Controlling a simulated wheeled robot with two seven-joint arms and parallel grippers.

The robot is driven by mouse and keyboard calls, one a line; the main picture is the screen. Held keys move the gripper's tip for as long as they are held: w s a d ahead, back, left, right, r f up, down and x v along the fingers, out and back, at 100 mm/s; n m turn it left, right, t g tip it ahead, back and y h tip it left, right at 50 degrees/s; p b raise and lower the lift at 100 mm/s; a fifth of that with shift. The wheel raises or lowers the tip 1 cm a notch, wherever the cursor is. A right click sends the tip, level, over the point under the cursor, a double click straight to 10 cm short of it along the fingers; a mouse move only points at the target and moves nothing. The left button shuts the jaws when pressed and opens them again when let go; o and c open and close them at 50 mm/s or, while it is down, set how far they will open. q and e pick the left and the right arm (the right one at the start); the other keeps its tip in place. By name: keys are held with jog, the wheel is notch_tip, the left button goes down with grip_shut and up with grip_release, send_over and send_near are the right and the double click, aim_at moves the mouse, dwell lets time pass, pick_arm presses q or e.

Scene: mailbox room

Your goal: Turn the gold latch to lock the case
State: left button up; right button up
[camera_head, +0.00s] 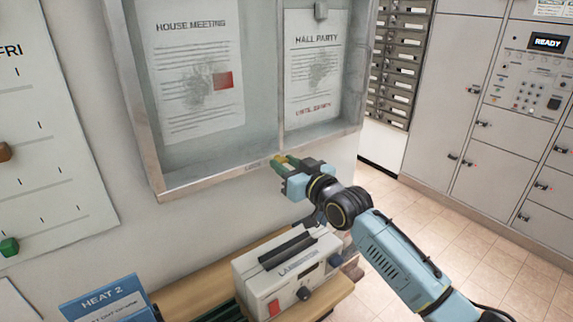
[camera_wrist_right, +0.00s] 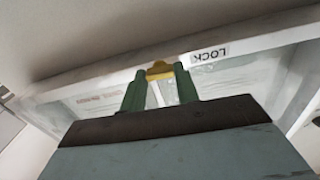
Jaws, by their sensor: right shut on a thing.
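The case (camera_head: 262,100) is a glass-fronted wall cabinet with a pale frame and notices inside. The gold latch (camera_wrist_right: 159,70) shows at the frame's lower edge in the right wrist view, beside a LOCK label (camera_wrist_right: 210,53). My right gripper (camera_head: 281,162) is at the bottom edge of the case in the head view. In the right wrist view its green fingers (camera_wrist_right: 160,88) are shut on the gold latch, with part of the latch showing between the tips. The latch's exact angle is hard to tell. My left gripper is not in view.
Grey lockers (camera_head: 450,85) stand at the right. Tiled floor (camera_head: 480,235) is clear there. A calendar board (camera_head: 45,150) hangs at the left.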

jog(key=m+p, duration=0.1)
jog(key=m, duration=0.2)
jog(key=shift+m, duration=0.3)
jog(key=m+p, duration=0.1)
jog(key=m, duration=0.4)
jog(key=m+p, duration=0.1)
jog(key=m, duration=0.3)
jog(key=shift+m+p, duration=0.75)
jog(key=shift+m, duration=1.55)
jog(key=o, duration=1)
jog(key=shift+s, duration=0.1)
